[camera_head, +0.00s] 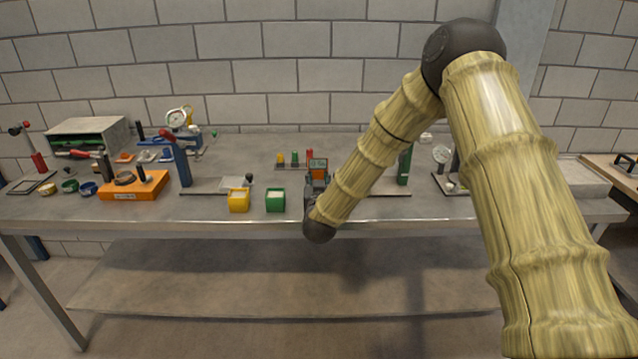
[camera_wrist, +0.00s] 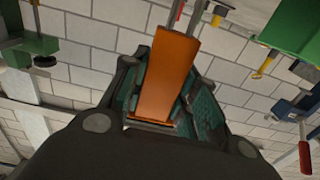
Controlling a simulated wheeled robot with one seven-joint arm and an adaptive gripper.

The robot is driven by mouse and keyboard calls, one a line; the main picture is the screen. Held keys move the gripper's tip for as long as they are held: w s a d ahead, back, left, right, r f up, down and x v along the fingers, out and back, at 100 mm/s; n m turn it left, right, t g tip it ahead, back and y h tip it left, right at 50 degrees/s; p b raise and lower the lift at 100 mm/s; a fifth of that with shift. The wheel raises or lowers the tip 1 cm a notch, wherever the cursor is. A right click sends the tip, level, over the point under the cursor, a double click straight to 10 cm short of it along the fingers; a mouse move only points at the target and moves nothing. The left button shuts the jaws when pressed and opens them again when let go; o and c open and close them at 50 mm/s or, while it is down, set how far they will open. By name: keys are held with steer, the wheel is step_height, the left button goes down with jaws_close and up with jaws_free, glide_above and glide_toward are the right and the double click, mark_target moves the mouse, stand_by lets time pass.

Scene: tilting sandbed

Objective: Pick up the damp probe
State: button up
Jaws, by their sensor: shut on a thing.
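The damp probe is an orange handheld body with metal prongs at one end. In the wrist view the orange body (camera_wrist: 167,75) lies between the teal-lined fingers of my gripper (camera_wrist: 172,98), and the prongs run out at the top edge. My gripper is shut on it.
The grey bench (camera_head: 240,155) carries a yellow block (camera_head: 238,201) and a green block (camera_head: 275,201) left of my gripper. An orange box (camera_head: 133,186) and a dial gauge (camera_head: 177,118) are farther left. A brick wall closes the back.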

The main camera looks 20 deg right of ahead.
steer(key=a+r+b+v, duration=0.1)
steer(key=b+v, duration=0.2)
steer(key=v, duration=0.9)
step_height(320, 180, up, 7)
steer(key=p, duration=0.3)
steer(key=shift+s+a+f, duration=0.25)
steer(key=shift+s+a, duration=0.05)
steer(key=shift+s, duration=0.05)
stand_by(0.7)
